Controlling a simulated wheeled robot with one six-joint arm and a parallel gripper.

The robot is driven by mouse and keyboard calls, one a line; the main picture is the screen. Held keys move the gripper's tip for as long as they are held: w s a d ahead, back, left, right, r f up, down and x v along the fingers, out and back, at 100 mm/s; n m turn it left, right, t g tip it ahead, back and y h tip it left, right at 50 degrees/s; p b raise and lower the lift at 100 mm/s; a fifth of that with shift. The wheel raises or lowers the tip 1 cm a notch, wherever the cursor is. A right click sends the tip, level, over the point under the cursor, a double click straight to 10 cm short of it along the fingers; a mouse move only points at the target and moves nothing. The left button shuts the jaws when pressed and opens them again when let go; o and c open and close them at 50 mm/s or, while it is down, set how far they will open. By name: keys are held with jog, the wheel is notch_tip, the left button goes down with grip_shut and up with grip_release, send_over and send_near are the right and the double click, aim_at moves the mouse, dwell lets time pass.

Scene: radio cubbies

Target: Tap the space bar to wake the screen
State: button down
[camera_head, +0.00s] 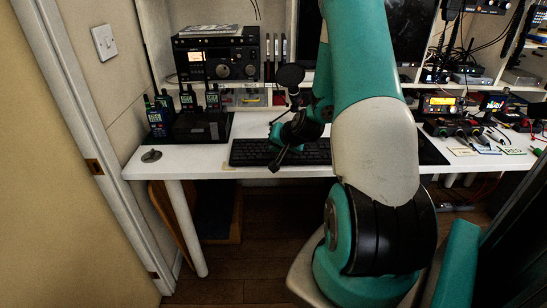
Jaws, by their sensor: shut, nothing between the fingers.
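A black keyboard (310,152) lies on the white desk near its front edge, partly hidden behind my gripper and arm. My gripper (274,167) is shut and empty, with its tips pointing down over the keyboard's front edge. I cannot tell whether the tips touch a key. The space bar cannot be made out at this size. The screen (408,32) stands behind my arm. Its visible part is dark, and the arm hides much of it.
A black microphone-like object (290,76) rises close behind my gripper. A radio (217,57) sits on the left shelf above several handheld radios (188,98). Lit instruments (439,105) and cables crowd the right. The desk's left front corner (172,155) is mostly clear.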

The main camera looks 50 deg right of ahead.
aim_at(276, 156)
dwell(0.3)
jog(key=shift+f+b, duration=0.4)
jog(key=shift+f, duration=0.05)
jog(key=shift+f+b, duration=0.3)
jog(key=shift+f, duration=0.05)
dwell(0.5)
jog(key=shift+r, duration=0.1)
jog(key=shift+r+p, duration=0.6)
jog(key=shift+r, duration=0.1)
jog(key=shift+r, duration=0.1)
notch_tip(276, 156, up, 5)
jog(key=p, duration=0.4)
dwell(0.8)
